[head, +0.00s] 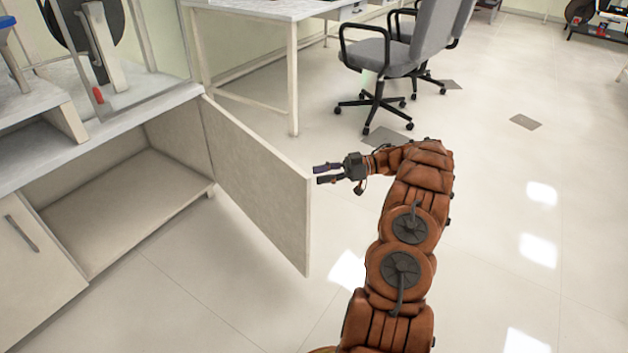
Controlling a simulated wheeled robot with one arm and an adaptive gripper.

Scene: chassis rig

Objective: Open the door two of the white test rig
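The white test rig (110,137) stands at the left, with a low cabinet under its top. One cabinet door (258,185) is swung wide open and juts out toward the middle of the floor. Its handle is not visible. The cabinet inside (125,215) is empty where I can see it. Another cabinet door (30,260) with a grey bar handle (22,233) is shut at the lower left. I cannot read any door number. My gripper (317,174) is just right of the open door's outer edge. Its two fingers are apart with nothing between them.
A white table (290,12) stands behind the open door. A grey office chair (400,60) is behind my arm. A glass-walled enclosure with a dark disc (75,22) stands on the rig. The tiled floor (500,220) to the right is clear.

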